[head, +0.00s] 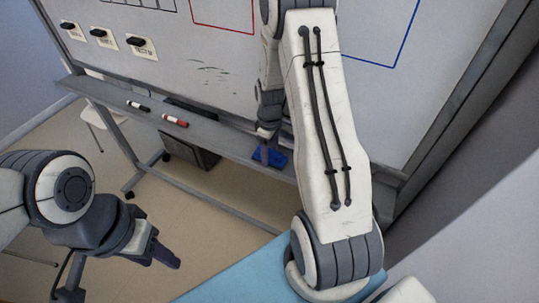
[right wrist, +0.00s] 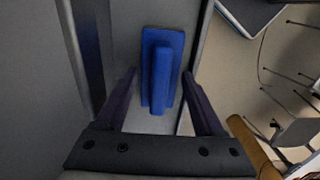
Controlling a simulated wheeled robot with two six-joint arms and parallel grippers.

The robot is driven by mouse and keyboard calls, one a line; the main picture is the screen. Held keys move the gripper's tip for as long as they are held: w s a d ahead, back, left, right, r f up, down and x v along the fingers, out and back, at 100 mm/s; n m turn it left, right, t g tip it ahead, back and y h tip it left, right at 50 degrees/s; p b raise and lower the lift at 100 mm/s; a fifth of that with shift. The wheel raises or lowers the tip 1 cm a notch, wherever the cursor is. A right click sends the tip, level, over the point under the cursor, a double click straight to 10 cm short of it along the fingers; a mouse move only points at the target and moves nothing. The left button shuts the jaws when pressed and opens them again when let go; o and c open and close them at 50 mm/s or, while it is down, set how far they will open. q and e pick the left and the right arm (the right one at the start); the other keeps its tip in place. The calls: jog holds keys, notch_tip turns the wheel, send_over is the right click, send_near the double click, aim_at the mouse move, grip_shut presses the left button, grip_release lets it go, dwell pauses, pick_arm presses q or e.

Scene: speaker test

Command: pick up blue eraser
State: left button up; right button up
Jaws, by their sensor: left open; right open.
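The blue eraser (head: 270,157) lies on the tray ledge of the whiteboard in the head view, partly hidden behind my right gripper (head: 264,152). In the right wrist view the eraser (right wrist: 161,70) is a flat blue block with a raised grip along its middle. The two fingers of my right gripper (right wrist: 163,85) stand apart, one toward each side of the eraser's near end, not closed on it. My left gripper (head: 168,258) is at the lower left of the head view, open, empty and away from the ledge.
The whiteboard tray (head: 220,138) runs along the bottom of the whiteboard (head: 225,70). A black marker (head: 138,106) and a red marker (head: 175,121) lie on it to the left of the eraser. A blue surface (head: 240,275) lies at the lower middle. The floor below the tray is mostly open.

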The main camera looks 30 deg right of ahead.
aim_at(271, 151)
jog(key=c, duration=1)
jog(key=shift+r, duration=0.1)
jog(key=shift+r+b, duration=0.55)
jog(key=shift+r, duration=0.25)
jog(key=shift+s+r+b, duration=0.25)
jog(key=shift+r+b, duration=0.3)
jog(key=shift+r, duration=0.25)
jog(key=shift+s+r+b, duration=0.1)
jog(key=shift+s+b, duration=3.35)
jog(key=shift+s, duration=5.3)
